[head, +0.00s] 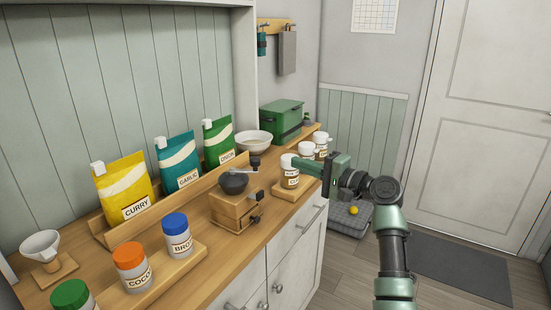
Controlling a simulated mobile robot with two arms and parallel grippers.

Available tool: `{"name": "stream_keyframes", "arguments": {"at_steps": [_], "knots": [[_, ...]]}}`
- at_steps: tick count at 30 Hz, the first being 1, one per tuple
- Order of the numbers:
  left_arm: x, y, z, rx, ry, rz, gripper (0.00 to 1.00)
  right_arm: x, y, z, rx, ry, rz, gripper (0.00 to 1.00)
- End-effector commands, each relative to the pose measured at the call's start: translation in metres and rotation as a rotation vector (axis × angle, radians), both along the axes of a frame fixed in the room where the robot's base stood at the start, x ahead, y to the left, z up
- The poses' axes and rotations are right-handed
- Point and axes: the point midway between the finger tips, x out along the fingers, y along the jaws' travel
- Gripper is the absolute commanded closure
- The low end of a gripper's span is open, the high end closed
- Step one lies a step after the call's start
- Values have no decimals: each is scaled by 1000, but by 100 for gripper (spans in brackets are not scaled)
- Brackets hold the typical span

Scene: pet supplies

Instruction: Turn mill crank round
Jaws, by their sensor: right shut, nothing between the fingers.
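The mill (233,206) is a wooden box with a dark bowl-shaped top, standing on the counter near its front edge. Its crank (243,171) reaches from the top toward the back right and ends in a dark upright knob (255,162). My right gripper (298,163) is green and comes in from the right. Its fingers are shut and empty, pointing left toward the crank knob, with a visible gap between them. The fingers cover part of a white-lidded jar. My left gripper is out of view.
The wooden counter (196,289) holds curry (124,190), garlic (178,162) and onion (218,142) bags in a rack behind the mill. Lidded jars stand front left and behind my gripper. A white bowl (254,140) and green box (282,120) stand farther back.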

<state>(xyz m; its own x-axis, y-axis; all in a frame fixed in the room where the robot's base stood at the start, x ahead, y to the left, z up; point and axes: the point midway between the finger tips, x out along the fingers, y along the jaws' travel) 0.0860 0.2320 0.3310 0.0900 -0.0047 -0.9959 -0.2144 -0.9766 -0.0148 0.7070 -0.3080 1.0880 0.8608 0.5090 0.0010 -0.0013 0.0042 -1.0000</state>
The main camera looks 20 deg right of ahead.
Motion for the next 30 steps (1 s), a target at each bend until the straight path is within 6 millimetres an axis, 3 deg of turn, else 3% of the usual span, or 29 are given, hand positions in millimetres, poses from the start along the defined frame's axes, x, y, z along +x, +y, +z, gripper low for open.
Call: {"name": "stream_keyframes", "arguments": {"at_steps": [18, 30], "knots": [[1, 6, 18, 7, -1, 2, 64, 86, 53, 2, 1, 0, 3, 100], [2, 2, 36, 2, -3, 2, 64, 54, 76, 1, 0, -1, 1, 100]]}}
